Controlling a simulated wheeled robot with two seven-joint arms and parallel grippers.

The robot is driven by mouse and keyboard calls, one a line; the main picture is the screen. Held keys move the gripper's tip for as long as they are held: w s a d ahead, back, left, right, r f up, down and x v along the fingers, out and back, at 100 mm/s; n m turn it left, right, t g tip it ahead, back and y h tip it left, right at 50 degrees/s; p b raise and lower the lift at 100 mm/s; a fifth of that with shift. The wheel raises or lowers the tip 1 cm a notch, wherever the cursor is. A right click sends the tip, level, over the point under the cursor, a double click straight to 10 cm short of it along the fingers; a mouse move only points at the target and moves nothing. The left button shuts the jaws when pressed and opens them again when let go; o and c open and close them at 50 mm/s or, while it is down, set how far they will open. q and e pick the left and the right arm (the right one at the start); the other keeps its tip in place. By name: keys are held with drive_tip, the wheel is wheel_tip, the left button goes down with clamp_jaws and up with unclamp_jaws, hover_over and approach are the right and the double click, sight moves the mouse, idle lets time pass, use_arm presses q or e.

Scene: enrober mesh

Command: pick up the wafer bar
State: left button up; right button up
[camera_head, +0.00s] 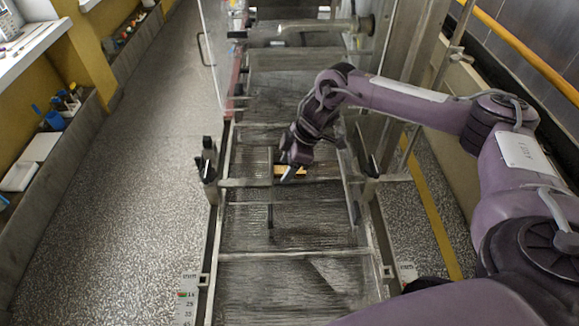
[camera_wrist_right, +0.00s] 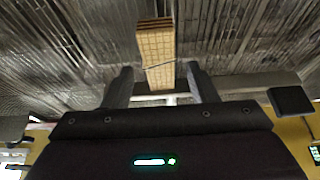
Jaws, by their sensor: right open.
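The wafer bar (camera_head: 291,169) lies on the wire mesh belt (camera_head: 290,233) of the enrober. It is tan and partly hidden behind my right gripper (camera_head: 284,167) in the head view. In the right wrist view the wafer bar (camera_wrist_right: 157,46) shows its gridded top and layered brown end. My right gripper (camera_wrist_right: 160,75) is open there, one finger on each side of the near part of the bar, with gaps visible. I cannot tell whether the fingertips reach down to the bar's height. My left gripper is not in view.
Metal side rails (camera_head: 371,235) and crossbars (camera_head: 290,255) frame the belt. A clear upright panel (camera_head: 213,50) stands at the back left. Shelves with blue items (camera_head: 54,120) line the left wall. The speckled floor (camera_head: 130,210) to the left is clear.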

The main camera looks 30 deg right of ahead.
drive_tip(key=shift+f, duration=0.15)
drive_tip(key=shift+c, duration=0.3)
drive_tip(key=c, duration=0.8)
